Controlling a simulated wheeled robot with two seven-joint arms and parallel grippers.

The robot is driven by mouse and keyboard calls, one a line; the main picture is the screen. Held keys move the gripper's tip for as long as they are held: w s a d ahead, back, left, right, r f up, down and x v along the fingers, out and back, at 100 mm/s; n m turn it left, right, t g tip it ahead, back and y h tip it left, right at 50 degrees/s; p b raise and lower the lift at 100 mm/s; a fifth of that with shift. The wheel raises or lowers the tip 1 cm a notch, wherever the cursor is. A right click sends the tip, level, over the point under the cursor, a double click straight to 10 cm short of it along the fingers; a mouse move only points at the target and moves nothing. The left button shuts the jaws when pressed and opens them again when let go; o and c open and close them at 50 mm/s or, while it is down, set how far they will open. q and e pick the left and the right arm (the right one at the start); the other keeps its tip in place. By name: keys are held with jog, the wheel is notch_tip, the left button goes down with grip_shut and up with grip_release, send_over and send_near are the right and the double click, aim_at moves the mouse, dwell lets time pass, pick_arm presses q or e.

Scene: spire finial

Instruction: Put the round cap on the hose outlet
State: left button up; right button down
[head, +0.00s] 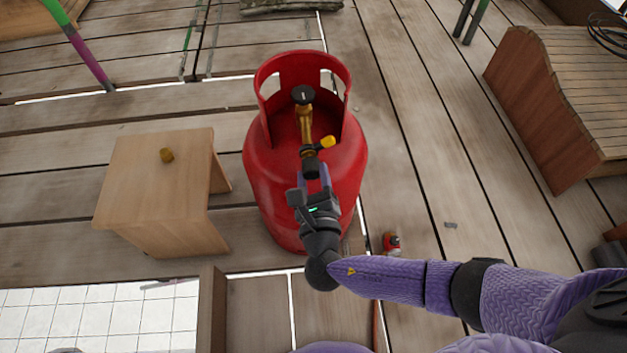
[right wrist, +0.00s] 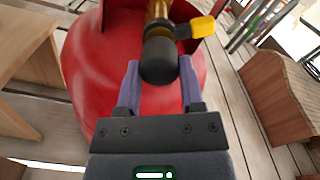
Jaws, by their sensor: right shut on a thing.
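A red gas cylinder (head: 268,178) stands on the plank floor in the middle of the head view. Its brass valve (head: 305,125) has a black knob on top and a yellow lever at the side. My right gripper (head: 311,180) is shut on the black round cap (head: 311,166). In the right wrist view the cap (right wrist: 159,60) sits between the tips of the two purple fingers. The cap is in line with the hose outlet end of the valve and covers it from view. I cannot tell whether it is fully seated. My left gripper is not in view.
A slatted wooden bench (head: 560,100) is at the right. A small red object (head: 391,243) lies on the floor near my right forearm. The cylinder's red collar (head: 343,75) surrounds the valve.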

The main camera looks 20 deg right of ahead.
jog(key=shift+w+r, duration=0.1)
jog(key=shift+r, duration=0.15)
dwell(0.5)
jog(key=shift+r+p, duration=0.1)
jog(key=shift+p, duration=0.25)
jog(key=shift+a+p, duration=0.1)
jog(key=shift+p, duration=0.25)
dwell(1.0)
jog(key=shift+w, duration=0.4)
dwell(0.3)
jog(key=shift+c, duration=0.7)
grip_release()
